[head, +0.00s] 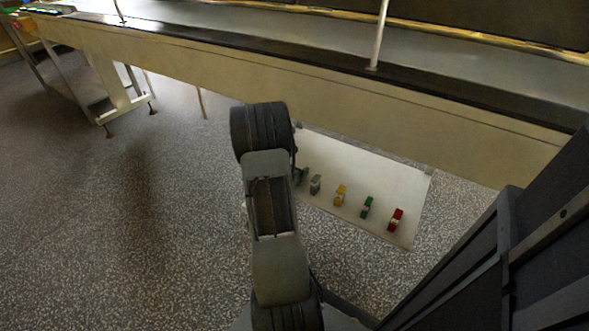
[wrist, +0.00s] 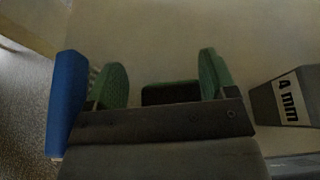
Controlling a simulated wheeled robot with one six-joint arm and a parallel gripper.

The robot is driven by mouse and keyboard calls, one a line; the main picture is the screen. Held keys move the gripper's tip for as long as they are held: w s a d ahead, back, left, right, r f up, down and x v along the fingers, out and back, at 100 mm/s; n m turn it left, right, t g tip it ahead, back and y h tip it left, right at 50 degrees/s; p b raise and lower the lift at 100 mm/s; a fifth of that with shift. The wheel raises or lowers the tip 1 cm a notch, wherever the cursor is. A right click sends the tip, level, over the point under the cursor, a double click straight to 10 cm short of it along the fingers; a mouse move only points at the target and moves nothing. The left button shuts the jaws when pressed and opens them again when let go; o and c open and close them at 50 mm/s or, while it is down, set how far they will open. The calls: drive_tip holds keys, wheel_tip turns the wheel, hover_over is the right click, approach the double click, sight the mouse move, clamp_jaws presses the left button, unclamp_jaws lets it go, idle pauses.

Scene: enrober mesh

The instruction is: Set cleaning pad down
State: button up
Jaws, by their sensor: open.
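My gripper (wrist: 165,80) is open in the wrist view, with a green textured face on each finger. A dark block (wrist: 170,94) shows between the fingers, low in the gap. I cannot tell whether it is the cleaning pad or part of my gripper. A blue piece (wrist: 66,105) with a pale bristly edge stands just left of the left finger; I cannot tell whether this is the pad. In the head view my arm hides the gripper.
A pale board (head: 375,178) lies below the long conveyor frame (head: 330,95). On it stand grey (head: 315,184), yellow (head: 340,195), green (head: 366,207) and red (head: 395,219) pieces in a row. Speckled floor (head: 120,210) is clear to the left.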

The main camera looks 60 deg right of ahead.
drive_tip(key=shift+a+r, duration=0.1)
drive_tip(key=shift+r, duration=0.05)
drive_tip(key=a+r+m+t+y+p, duration=0.1)
drive_tip(key=a+r+m+y, duration=0.3)
drive_tip(key=a, duration=1)
drive_tip(key=a+r+m+t+y+p, duration=0.1)
drive_tip(key=a+r+m+y, duration=0.4)
drive_tip(key=a, duration=1)
drive_tip(key=a+r+m+y+p, duration=0.1)
drive_tip(key=a+r+m+y, duration=0.3)
drive_tip(key=a+r+m, duration=0.4)
drive_tip(key=a+m, duration=0.1)
drive_tip(key=a, duration=0.5)
drive_tip(key=shift+s+a+r+t, duration=0.2)
drive_tip(key=shift+s+a+t, duration=0.1)
drive_tip(key=shift+t, duration=0.1)
drive_tip(key=shift+d, duration=0.1)
